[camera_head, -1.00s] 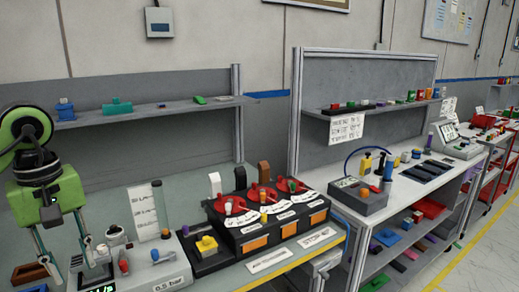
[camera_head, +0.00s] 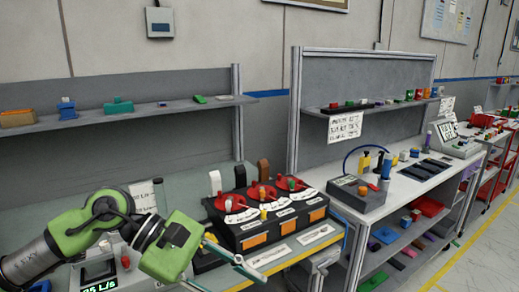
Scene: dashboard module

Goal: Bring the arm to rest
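My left arm (camera_head: 85,228) comes in from the left in the head view, green and grey. It reaches across the front of the left bench. My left gripper (camera_head: 238,252) points to the right, in front of the black dashboard module (camera_head: 268,222). Its thin fingers look spread apart, with nothing seen between them. The module has red dials, levers and orange panels, and part of its lower left is behind the gripper. The arm also hides much of the grey unit with a lit display (camera_head: 100,287). My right gripper is not in view.
A shelf (camera_head: 140,112) with small coloured parts runs above the left bench. A grey control box (camera_head: 357,195) stands on the neighbouring bench (camera_head: 405,190). White label strips lie along the yellow front edge (camera_head: 300,257). The floor at the lower right is clear.

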